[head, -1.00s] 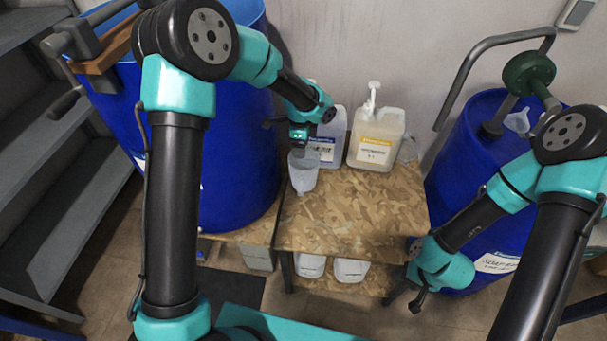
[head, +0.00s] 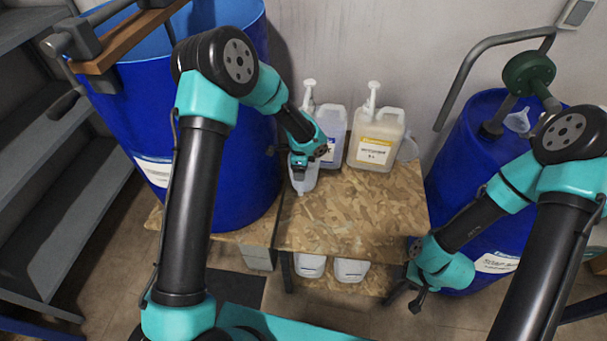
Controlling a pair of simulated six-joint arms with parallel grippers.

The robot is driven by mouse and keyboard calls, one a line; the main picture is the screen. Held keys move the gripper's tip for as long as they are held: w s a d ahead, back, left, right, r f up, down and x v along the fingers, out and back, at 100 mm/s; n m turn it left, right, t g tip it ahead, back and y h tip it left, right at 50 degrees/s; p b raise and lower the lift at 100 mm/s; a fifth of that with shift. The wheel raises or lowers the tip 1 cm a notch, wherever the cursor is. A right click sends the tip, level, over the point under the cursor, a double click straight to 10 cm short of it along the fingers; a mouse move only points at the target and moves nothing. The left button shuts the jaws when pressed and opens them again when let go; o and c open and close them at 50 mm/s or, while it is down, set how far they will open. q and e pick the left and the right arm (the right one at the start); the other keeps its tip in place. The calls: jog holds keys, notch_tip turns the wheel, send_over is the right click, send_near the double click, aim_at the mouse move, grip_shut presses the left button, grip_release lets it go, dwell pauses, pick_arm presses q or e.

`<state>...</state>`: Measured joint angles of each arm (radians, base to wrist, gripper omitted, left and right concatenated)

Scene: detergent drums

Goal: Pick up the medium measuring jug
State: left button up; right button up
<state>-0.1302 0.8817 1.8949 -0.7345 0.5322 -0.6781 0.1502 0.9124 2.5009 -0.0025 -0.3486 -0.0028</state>
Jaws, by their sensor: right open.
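A translucent whitish measuring jug (head: 307,183) stands on the chipboard table, near its left edge, partly hidden by my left gripper. I cannot tell its size class. My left gripper (head: 298,172) points down at the jug's upper part and overlaps it in the picture. Whether its fingers touch the jug or are shut on it cannot be seen. Another translucent vessel, perhaps a jug (head: 408,148), stands behind at the right, partly hidden by a pump container. My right gripper (head: 415,302) is open and empty, low in front of the right drum.
Two pump containers, one bluish (head: 331,131) and one yellow-labelled (head: 376,141), stand at the back of the table (head: 355,215). Blue drums flank it at left (head: 225,120) and right (head: 460,150). A clear funnel (head: 518,120) sits on the right drum. The table's front is clear.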

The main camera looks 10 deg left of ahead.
pick_arm(q)
jog(key=shift+f, duration=0.55)
jog(key=f, duration=0.5)
jog(key=shift+s+f, duration=0.1)
jog(key=shift+s, duration=0.25)
jog(key=shift+c, duration=0.4)
jog(key=c, duration=1.1)
jog(key=shift+o, duration=0.2)
jog(key=shift+r, duration=0.25)
